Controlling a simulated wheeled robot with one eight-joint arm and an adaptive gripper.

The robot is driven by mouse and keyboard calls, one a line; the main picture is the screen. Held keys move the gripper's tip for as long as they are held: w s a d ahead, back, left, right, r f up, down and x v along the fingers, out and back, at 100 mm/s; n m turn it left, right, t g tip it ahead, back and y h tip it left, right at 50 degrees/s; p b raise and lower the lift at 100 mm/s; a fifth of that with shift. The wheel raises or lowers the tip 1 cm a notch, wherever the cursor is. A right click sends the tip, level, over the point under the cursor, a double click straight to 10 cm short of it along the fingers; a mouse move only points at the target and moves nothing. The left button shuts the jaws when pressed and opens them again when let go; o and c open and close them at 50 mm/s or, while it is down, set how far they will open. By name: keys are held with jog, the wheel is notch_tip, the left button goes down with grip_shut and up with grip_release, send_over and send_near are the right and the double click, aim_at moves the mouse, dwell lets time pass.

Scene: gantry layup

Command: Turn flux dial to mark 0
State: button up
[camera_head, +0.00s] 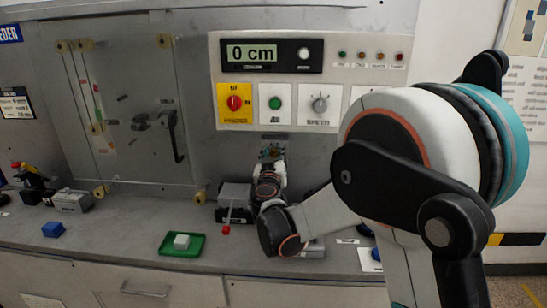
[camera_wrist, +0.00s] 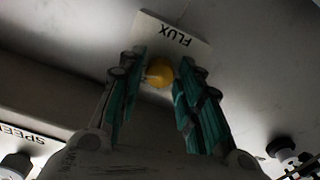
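The flux dial (camera_wrist: 159,72) is a round yellow knob in the wrist view, below a white label reading FLUX that appears upside down. My gripper (camera_wrist: 162,60) is open, with one teal-padded finger on each side of the dial. Small gaps seem to show beside the knob; I cannot tell whether either finger touches it. No pointer or mark 0 can be made out. In the head view my gripper (camera_head: 271,153) reaches to the wall just under the control panel and hides the dial.
The control panel (camera_head: 215,90) above carries a "0 cm" display (camera_head: 251,53), a red knob (camera_head: 235,103), a green button (camera_head: 275,103) and a speed knob (camera_head: 320,104). A grey box with a red-tipped lever (camera_head: 226,230) stands close left of my gripper. A green tray (camera_head: 196,248) lies farther left.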

grip_shut()
jog(key=shift+n, duration=0.3)
jog(key=n, duration=1.2)
jog(key=shift+a+n, duration=0.1)
jog(key=shift+n, duration=0.2)
jog(key=n, duration=1.3)
jog(key=shift+f+n+p, duration=0.2)
jog(key=shift+n+p, duration=0.1)
jog(key=shift+n, duration=0.1)
jog(key=shift+s, duration=0.1)
jog(key=o, duration=0.6)
grip_release()
